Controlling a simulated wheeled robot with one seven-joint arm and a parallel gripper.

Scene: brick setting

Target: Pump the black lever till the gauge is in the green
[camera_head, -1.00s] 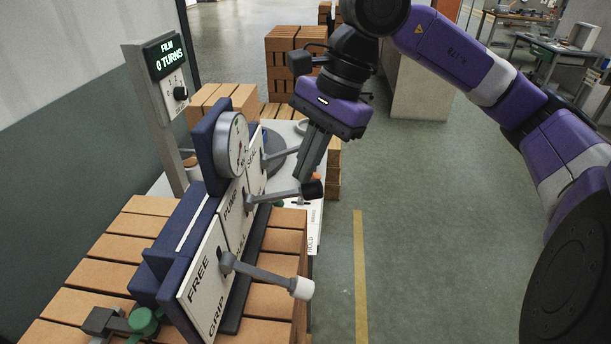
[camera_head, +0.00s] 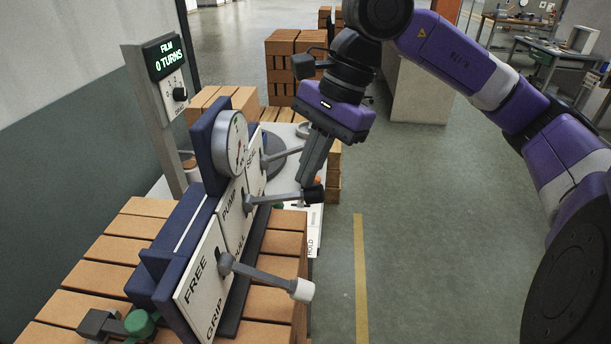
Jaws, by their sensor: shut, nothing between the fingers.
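My gripper (camera_head: 305,183) is shut and empty, pointing down. Its fingertips are at the far side of the knob, over the end of the lever; I cannot tell whether they touch. The round gauge (camera_head: 236,145) stands on the dark blue block above the panels.
A white-tipped lever (camera_head: 265,276) sticks out of the near panel, marked FREE and GRIP. Another grey lever (camera_head: 281,154) stands just beyond my fingers. A display post (camera_head: 164,58) reads FILM 0 TURNS. Bricks (camera_head: 92,255) lie around the unit.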

